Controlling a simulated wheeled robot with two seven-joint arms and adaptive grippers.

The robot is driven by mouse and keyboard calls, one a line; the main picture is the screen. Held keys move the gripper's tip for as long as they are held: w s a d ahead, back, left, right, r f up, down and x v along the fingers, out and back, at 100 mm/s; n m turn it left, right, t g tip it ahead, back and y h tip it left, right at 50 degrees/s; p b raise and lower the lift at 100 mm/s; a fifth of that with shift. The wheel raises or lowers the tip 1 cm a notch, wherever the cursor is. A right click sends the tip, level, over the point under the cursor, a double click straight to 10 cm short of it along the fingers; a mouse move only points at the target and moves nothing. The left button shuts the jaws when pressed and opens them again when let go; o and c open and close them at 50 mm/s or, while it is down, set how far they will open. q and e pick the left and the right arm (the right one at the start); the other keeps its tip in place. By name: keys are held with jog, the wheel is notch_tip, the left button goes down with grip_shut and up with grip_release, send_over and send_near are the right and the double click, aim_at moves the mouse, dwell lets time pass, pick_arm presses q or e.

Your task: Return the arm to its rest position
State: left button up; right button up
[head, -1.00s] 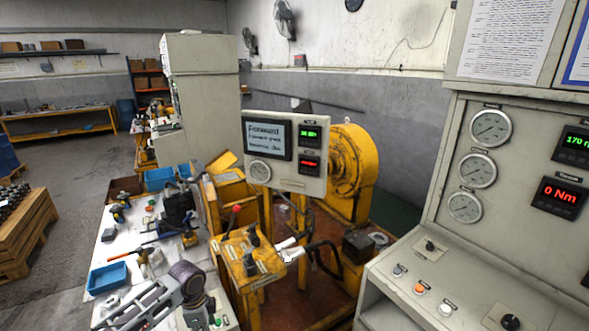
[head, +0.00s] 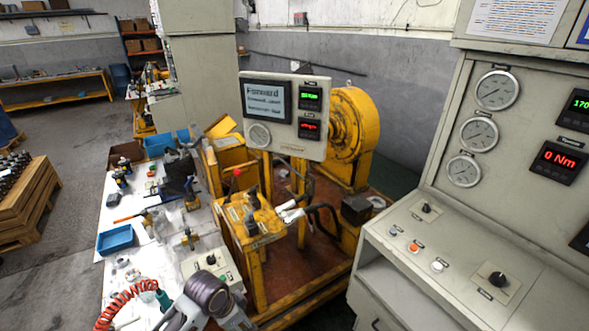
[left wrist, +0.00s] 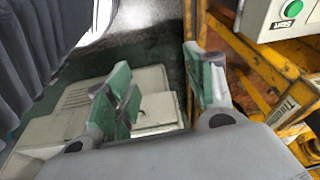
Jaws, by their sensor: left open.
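My left arm's dark grey joint (head: 208,295) shows at the bottom of the head view, in front of the workbench. The left gripper's fingers are not visible there. In the left wrist view, my left gripper (left wrist: 160,88) has its green-padded fingers spread wide, with nothing between them. Beyond the fingers are a pale panelled cabinet (left wrist: 150,108) and dark floor. The right arm and gripper are not in view.
A yellow test stand (head: 250,225) with a display (head: 285,115) stands at the centre. A control cabinet (head: 400,235) is on the right. A green START button (left wrist: 291,9) and yellow frame (left wrist: 250,75) lie right of the gripper. Floor (head: 70,150) is open at left.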

pick_arm(q)
jog(key=s+a+r+n+t+y, duration=0.2)
jog(key=s+a+r+n, duration=0.2)
jog(key=s+a+n, duration=0.45)
jog(key=s+d+f+g, duration=0.1)
jog(key=s+f, duration=0.1)
jog(key=f, duration=1.5)
jog(key=s+f+g, duration=0.1)
jog(key=s+f, duration=0.1)
jog(key=f, duration=1.5)
jog(key=s+a+f, duration=0.2)
jog(key=s+f, duration=0.8)
jog(key=s, duration=0.1)
jog(key=s+a+f+g+b, duration=0.1)
jog(key=s+a+f, duration=0.1)
jog(key=s+f, duration=0.8)
jog(key=shift+s, duration=0.6)
